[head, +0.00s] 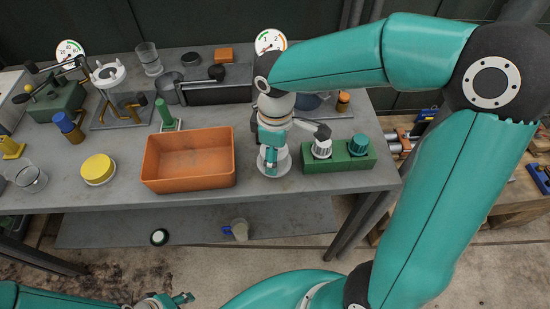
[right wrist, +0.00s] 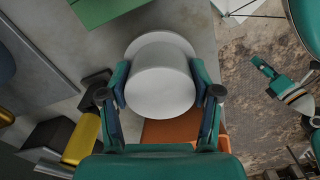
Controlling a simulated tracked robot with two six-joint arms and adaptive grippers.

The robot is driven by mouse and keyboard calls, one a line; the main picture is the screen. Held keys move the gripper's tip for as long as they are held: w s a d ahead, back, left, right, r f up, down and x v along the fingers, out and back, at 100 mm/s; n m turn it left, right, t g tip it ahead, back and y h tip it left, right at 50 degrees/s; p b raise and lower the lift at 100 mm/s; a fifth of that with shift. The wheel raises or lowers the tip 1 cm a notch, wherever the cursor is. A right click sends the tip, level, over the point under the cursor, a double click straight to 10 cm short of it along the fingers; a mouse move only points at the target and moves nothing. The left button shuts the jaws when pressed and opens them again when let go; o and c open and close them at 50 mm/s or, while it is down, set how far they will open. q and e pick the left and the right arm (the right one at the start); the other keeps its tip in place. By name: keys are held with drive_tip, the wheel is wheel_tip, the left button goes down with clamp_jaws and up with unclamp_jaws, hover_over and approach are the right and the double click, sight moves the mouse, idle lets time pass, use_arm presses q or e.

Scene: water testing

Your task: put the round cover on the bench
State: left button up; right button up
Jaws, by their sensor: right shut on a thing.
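The round cover (right wrist: 160,80) is a white cylinder with a wider rim, held between the two fingers of my right gripper (right wrist: 160,92) in the right wrist view. In the head view, its white rim (head: 284,166) shows under my right gripper (head: 271,155), near the front edge of the grey bench (head: 270,195). The cover is between the orange bin and the green block. I cannot tell whether its rim touches the bench. My left gripper (head: 172,301) is at the bottom of the head view, below and away from the bench; its opening is unclear.
The orange bin (head: 188,184) is close on the left and the green block (head: 350,163) with knobs close on the right. A yellow round lid (head: 98,168) and a glass (head: 32,179) stand further left. Bare bench lies in front of the cover.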

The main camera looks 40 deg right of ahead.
wheel_tip(320, 180, down, 2)
drive_tip(key=shift+w+f, duration=0.1)
drive_tip(key=o, duration=1.2)
